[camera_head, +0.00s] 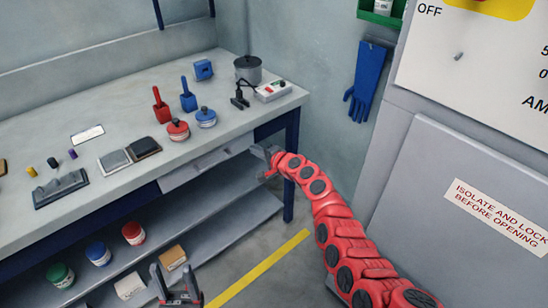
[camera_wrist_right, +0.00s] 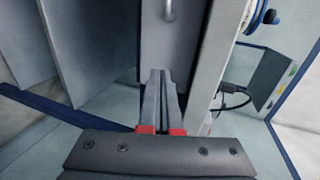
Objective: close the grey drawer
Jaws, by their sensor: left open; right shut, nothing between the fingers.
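The grey drawer (camera_head: 208,166) is under the front edge of the workbench in the head view. Its front seems to stand slightly proud of the bench; how far out it is, I cannot tell. In the right wrist view the drawer front (camera_wrist_right: 188,42) fills the upper middle, with its metal handle (camera_wrist_right: 169,9) at the top. My right gripper (camera_head: 262,151) is shut and empty at the drawer's right end. Its fingertips (camera_wrist_right: 160,73) point at the drawer front; whether they touch is unclear. My left gripper (camera_head: 174,280) is open and empty, low in front of the lower shelf.
The workbench (camera_head: 60,137) carries red and blue jars, tools, a grey pot (camera_head: 248,69) and a switch box (camera_head: 272,91). A blue bench leg (camera_head: 291,135) stands beside my right gripper. Jars and boxes sit on the shelf below. A grey cabinet (camera_head: 440,190) stands at right.

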